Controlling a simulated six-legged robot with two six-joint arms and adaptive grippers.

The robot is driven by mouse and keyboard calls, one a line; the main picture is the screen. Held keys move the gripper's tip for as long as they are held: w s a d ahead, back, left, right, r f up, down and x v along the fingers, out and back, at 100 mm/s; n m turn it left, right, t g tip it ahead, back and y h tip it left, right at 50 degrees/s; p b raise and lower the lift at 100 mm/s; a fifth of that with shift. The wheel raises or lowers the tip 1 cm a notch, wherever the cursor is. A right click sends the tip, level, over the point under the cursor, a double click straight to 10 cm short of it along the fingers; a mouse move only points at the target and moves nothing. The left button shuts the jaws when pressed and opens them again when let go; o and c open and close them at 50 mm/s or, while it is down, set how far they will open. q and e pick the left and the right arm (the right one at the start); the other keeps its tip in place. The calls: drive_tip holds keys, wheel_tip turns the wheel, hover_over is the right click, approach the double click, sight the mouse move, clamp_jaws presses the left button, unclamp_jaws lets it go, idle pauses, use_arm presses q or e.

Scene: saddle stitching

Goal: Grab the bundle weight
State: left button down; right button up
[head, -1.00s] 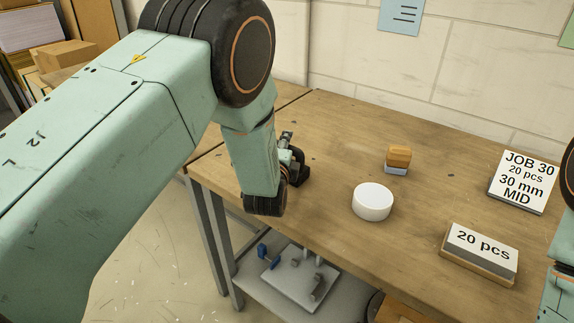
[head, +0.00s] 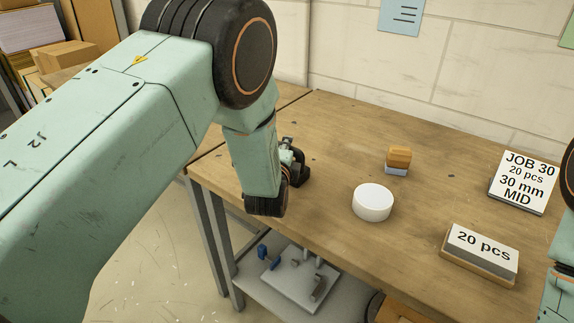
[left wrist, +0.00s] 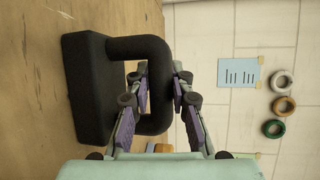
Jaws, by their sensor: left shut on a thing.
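The bundle weight is a black block with a thick loop handle, large in the left wrist view (left wrist: 88,90). My left gripper (left wrist: 158,78) has its two fingers on either side of the handle bar and is shut on it. In the head view my left gripper (head: 288,155) is at the left end of the bench, mostly hidden behind my own wrist. A dark part of the weight (head: 301,174) shows beside it, at bench level. I cannot tell if its base touches the wood. My right gripper is not in view.
On the wooden bench (head: 335,130) stand a white round tub (head: 373,202), a small wood-topped block (head: 398,160), a "20 pcs" stack (head: 480,254) and a JOB 30 card (head: 524,182). A lower shelf (head: 247,293) holds tools. The bench middle has free room.

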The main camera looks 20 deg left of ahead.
use_arm(q)
drive_tip(key=shift+w+r, duration=0.1)
drive_tip(key=shift+r, duration=0.15)
drive_tip(key=shift+r, duration=0.1)
